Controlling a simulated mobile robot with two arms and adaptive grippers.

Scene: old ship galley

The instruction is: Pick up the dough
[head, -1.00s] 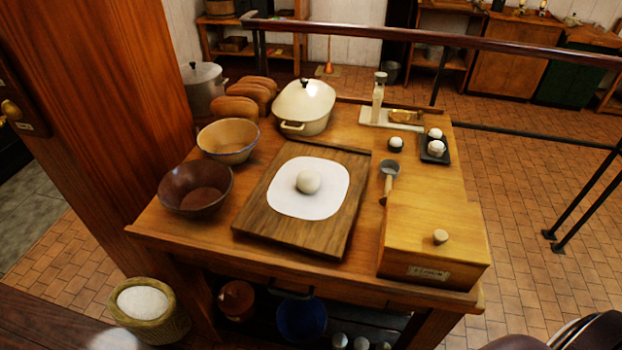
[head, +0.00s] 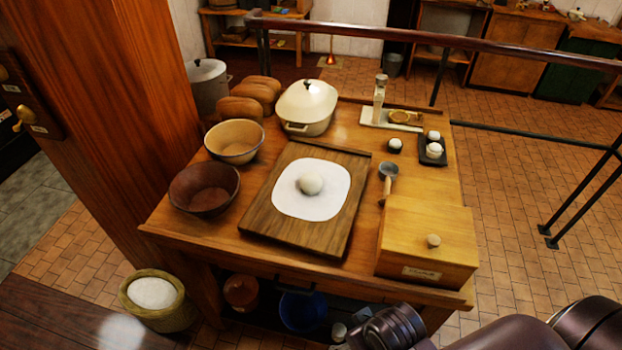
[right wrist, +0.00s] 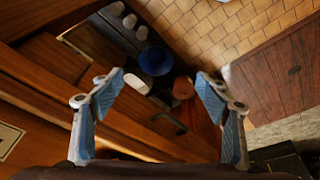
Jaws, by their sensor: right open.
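The dough (head: 310,184) is a pale round ball on a white floured patch (head: 290,203) on the wooden board (head: 343,230), in the middle of the table. My right arm comes in at the bottom right of the head view, low in front of the table's front edge. My right gripper (right wrist: 158,100) is open and empty in the right wrist view, with blue pads facing each other. That view shows the table front and the shelf below it; the dough is not in it. My left gripper is not in view.
On the table, a brown bowl (head: 204,190) and a cream bowl (head: 234,142) stand left of the board. A lidded pot (head: 306,106) stands behind it. A wooden flour box (head: 428,235) and scoop (head: 388,178) are at its right. A flour basket (head: 160,300) stands on the floor.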

